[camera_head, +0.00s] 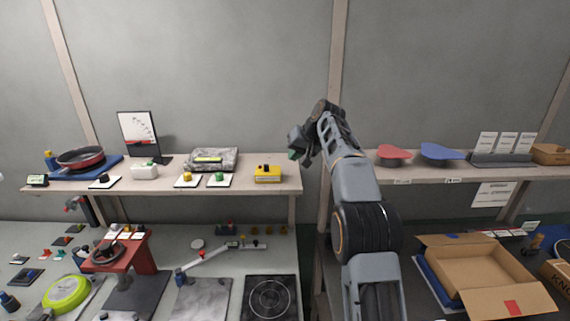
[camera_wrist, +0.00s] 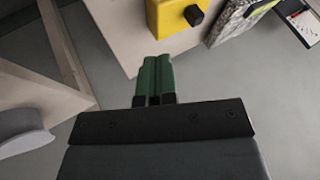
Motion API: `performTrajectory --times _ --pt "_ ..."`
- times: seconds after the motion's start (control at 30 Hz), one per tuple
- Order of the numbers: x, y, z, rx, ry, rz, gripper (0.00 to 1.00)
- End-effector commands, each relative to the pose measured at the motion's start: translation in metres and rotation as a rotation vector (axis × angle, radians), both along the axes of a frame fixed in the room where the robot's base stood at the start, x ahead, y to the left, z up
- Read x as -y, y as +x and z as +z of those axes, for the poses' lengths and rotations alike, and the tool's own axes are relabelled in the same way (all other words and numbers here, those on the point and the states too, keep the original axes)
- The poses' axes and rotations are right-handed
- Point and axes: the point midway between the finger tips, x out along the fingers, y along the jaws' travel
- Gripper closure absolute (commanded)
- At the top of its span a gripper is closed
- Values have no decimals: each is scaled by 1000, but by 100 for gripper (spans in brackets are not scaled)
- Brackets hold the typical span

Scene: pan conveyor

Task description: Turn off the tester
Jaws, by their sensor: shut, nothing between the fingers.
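A yellow box with a dark knob on it, which looks like the tester, stands near the right end of the left shelf (camera_head: 35,189). I see this yellow box (camera_head: 268,178) in the head view, and the yellow box (camera_wrist: 168,20) with its black knob (camera_wrist: 194,15) at the top of the wrist view. Whether it is on or off does not show. My gripper (camera_head: 293,154) is right of the box and above the shelf end, apart from it. In the wrist view my gripper's green fingers (camera_wrist: 153,62) are together and empty.
Left of the box are a green button (camera_head: 219,177), a yellow button (camera_head: 187,177) and a grey speckled slab (camera_head: 212,153). A gap separates the left shelf from the right shelf, where a red paddle-shaped piece (camera_head: 393,152) lies. An open cardboard box (camera_head: 512,303) is below right.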

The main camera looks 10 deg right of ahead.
Motion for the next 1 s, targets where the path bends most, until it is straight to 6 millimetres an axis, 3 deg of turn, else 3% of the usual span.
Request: performTrajectory --times 0.23,0.53,0.9,1.0 --pt "14 -15 28 1 0 -3 100" --pt "18 -21 37 -1 1 -2 100" --pt "21 -16 37 16 -5 -27 100" --pt "29 -11 2 -37 -21 -66 100"
